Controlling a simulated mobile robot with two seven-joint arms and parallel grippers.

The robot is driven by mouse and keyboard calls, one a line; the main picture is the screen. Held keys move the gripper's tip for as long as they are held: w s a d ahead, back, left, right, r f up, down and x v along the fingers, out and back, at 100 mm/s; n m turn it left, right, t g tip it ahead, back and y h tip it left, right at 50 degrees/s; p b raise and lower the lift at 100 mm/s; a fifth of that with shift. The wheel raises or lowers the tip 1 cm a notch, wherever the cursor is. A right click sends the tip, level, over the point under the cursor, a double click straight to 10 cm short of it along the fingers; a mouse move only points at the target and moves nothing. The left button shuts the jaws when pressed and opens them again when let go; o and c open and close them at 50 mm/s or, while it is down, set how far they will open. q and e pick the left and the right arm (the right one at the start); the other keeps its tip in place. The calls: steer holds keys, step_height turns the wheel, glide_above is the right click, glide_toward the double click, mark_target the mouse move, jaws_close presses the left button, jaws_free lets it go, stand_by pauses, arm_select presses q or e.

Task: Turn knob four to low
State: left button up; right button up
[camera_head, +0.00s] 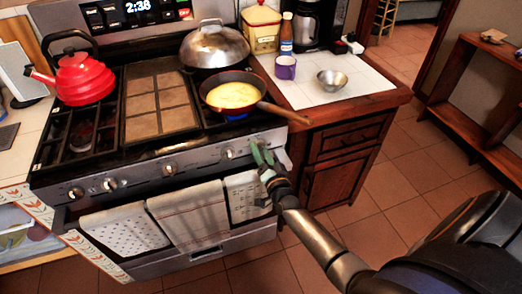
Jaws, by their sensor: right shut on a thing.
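The stove (205,140) has a row of knobs along its front panel. A knob at the left end (76,193), a second knob (110,184), a middle knob (169,169) and a knob to the right (228,153) show clearly. My right gripper (260,152), with greenish fingers, is at the right end of the panel, shut on a stove knob that its fingers hide. The setting of that knob cannot be read. A frying pan (232,95) with yellow food sits on the right burner, with a blue flame showing under it. My left gripper is not in view.
A red kettle (82,78) and a domed metal lid (210,45) stand on the stove. Towels (188,215) hang on the oven handle below the knobs. The pan's wooden handle (285,113) juts out above my gripper. Tiled floor (400,200) is open at right.

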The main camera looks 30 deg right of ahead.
steer(key=shift+n, duration=0.3)
steer(key=o, duration=1.4)
steer(key=shift+c, duration=0.2)
steer(key=shift+s, duration=0.1)
steer(key=v, duration=1.2)
steer(key=shift+p, duration=0.3)
steer(key=shift+s+a, duration=0.1)
steer(key=shift+s, duration=0.05)
steer(key=s+a+f+n+g+y, duration=0.6)
steer(key=s+a+f+n+g, duration=0.2)
steer(key=s+a+n, duration=0.5)
step_height(320, 180, down, 2)
steer(key=shift+s+a+n, duration=0.3)
steer(key=shift+s+a, duration=0.45)
steer(key=shift+s, duration=0.2)
